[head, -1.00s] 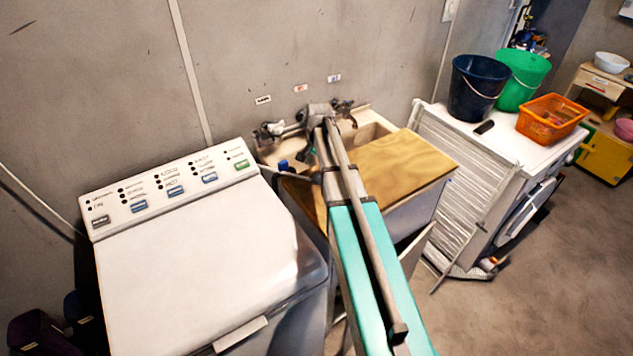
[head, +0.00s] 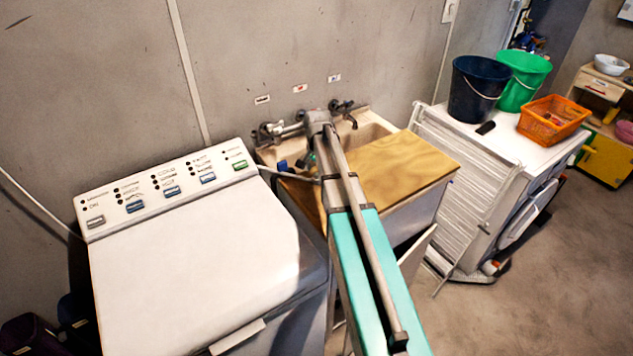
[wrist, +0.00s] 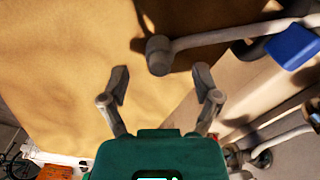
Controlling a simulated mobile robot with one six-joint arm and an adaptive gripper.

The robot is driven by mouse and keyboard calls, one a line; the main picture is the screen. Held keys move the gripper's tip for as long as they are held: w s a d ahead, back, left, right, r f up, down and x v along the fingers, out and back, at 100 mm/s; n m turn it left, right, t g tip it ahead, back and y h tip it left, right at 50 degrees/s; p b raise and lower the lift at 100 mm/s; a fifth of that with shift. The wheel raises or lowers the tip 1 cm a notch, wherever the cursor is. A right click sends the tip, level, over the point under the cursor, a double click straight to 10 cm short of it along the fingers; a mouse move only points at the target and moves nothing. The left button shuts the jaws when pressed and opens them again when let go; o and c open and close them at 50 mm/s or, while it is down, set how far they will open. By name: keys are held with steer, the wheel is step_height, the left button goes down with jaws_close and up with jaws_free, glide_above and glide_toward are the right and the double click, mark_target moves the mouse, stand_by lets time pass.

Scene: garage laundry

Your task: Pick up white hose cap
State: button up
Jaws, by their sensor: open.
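The hose cap (wrist: 158,55) shows in the wrist view as a greyish-white knob at the end of a pale hose (wrist: 215,36), over the tan wooden board (wrist: 60,60). My gripper (wrist: 160,78) is open. Its fingers stand apart, one on each side below the cap, and the cap appears just beyond the fingertips, not gripped. In the head view my arm reaches over the board (head: 408,165) on the sink, and my gripper's fingers and the cap cannot be made out there. A pale hose (head: 290,175) runs along the board's left end.
A blue object (wrist: 292,47) lies by the hose. The sink (head: 370,130) has wall taps (head: 343,105) behind it. A white washing machine (head: 190,265) stands left. Buckets (head: 475,88) and an orange basket (head: 552,121) stand on a white appliance at right.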

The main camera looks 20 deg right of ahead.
steer(key=shift+f+b, duration=1.15)
steer(key=shift+f, duration=0.25)
steer(key=shift+c, duration=0.3)
jaws_close()
